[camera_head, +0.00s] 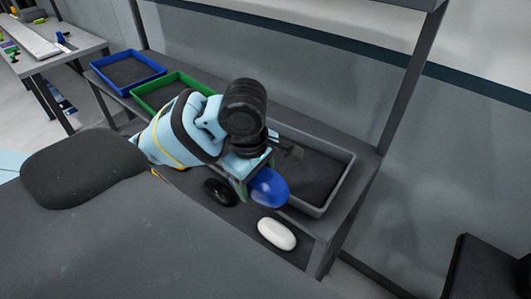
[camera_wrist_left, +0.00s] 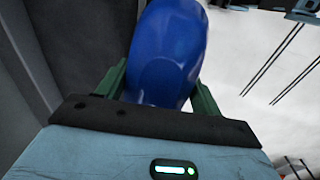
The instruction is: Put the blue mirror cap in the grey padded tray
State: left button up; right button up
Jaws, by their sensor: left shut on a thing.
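The blue mirror cap (camera_head: 268,188) is held in my left gripper (camera_head: 250,180), near the front edge of the grey padded tray. In the left wrist view the blue mirror cap (camera_wrist_left: 166,55) sits between the two green fingers of my left gripper (camera_wrist_left: 162,85), which is shut on it. The grey padded tray (camera_head: 318,211) stands at the right end of the bench, with a dark padded floor. My left arm hides the tray's left part. I cannot tell whether the cap touches the tray's rim. My right gripper is not in view.
A white rounded cap (camera_head: 277,233) lies on the bench in front of the tray. Green (camera_head: 139,99) and blue (camera_head: 94,67) trays stand further left. A rack post (camera_head: 408,85) rises behind the grey tray.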

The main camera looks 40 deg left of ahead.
pick_arm(q)
jog(key=w+a, duration=0.2)
jog(key=w, duration=0.1)
jog(key=w+a, duration=0.2)
jog(key=w, duration=0.2)
jog(key=w+a+f, duration=0.1)
jog(key=w+a, duration=0.2)
jog(key=w, duration=0.1)
jog(key=shift+f, duration=0.1)
jog(key=shift+f, duration=0.1)
jog(key=shift+f, duration=1.65)
jog(key=shift+f, duration=0.25)
